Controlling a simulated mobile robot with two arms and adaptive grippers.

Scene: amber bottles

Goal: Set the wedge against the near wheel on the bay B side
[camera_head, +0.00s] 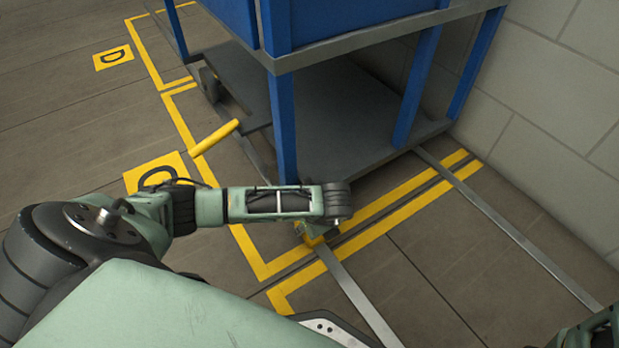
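A blue cart (284,120) with a grey lower deck (345,115) stands against the wall. One dark wheel (210,86) shows at its left; the near corner's wheel is hidden behind my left arm. A small yellow piece (308,232), possibly the wedge, shows just below my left wrist at that corner, mostly covered. My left gripper (328,232) points down there, largely hidden by the wrist; I cannot tell whether it holds or touches the yellow piece. Only a bit of my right arm shows at the bottom right edge; its gripper is out of view.
A yellow bar (215,137) sticks out from the cart's left side. Yellow floor lines and a sign with a D (113,57) mark bays; another yellow sign (160,172) is partly covered by my arm. Metal rails (510,228) cross clear floor at right, beside a block wall (550,120).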

